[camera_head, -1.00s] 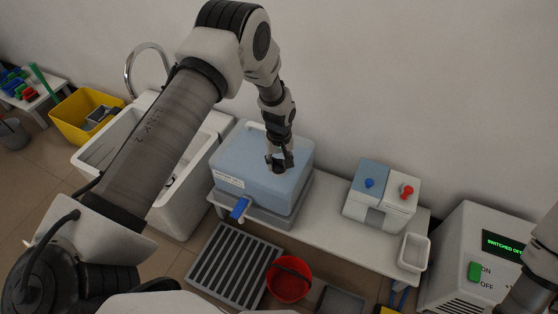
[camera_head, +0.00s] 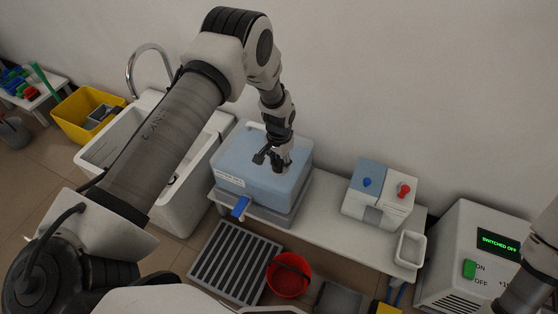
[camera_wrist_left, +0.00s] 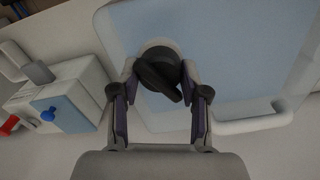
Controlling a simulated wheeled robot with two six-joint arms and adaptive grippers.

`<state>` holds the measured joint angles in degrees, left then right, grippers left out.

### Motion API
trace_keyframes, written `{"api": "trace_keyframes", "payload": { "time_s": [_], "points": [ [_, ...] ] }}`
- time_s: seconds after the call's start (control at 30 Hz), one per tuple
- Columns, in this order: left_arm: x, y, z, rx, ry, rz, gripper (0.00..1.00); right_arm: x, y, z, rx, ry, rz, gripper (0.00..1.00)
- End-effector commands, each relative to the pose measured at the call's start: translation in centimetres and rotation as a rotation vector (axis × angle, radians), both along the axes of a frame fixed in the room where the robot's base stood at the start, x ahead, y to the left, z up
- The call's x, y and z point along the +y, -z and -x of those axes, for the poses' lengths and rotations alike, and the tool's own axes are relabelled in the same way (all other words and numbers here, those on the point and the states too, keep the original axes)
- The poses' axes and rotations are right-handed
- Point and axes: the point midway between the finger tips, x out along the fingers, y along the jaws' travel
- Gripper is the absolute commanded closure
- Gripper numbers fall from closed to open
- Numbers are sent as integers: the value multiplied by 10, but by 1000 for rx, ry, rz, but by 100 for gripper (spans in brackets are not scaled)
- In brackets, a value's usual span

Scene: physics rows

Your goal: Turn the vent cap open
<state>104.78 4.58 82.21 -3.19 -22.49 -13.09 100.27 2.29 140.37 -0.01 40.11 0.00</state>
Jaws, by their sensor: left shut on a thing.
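The vent cap (camera_wrist_left: 157,62) is a dark round knob with a raised bar, on a pale ring on the lid of the light-blue tank (camera_head: 235,163). My left gripper (camera_head: 273,160) reaches down from above onto the tank top. In the left wrist view its two fingers (camera_wrist_left: 159,76) are shut on the cap, one on each side. The cap's bar slants toward the lower right in that view. In the head view the cap is mostly hidden by the gripper. My right gripper is out of view; only part of my right arm shows at the right edge.
A blue tap lever (camera_head: 240,206) sticks out of the tank front over a floor grate (camera_head: 233,262) and a red bucket (camera_head: 289,276). A white sink (camera_head: 103,157) stands left. A two-part box with blue and red knobs (camera_head: 381,192) stands right on the bench.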

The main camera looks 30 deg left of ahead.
Motion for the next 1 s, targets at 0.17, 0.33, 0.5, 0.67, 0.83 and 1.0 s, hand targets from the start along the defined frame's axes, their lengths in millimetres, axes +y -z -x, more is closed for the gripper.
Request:
{"api": "trace_keyframes", "payload": {
  "time_s": [0.17, 0.33, 0.5, 0.67, 0.83, 1.0],
  "points": [
    [0, 1, 2, 4, 165, 0, 90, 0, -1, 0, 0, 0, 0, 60],
    [0, 1, 2, 5, 307, 1, 90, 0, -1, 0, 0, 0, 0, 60],
    [0, 2, 2, 5, 420, 1, 90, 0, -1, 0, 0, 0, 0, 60],
    [0, 2, 2, 5, 490, 0, 90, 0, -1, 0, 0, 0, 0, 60],
    [0, 2, 2, 5, 531, 1, 90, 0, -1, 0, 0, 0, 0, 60],
    [0, 2, 2, 5, 543, 1, 90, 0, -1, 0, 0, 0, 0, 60]
  ]
}}
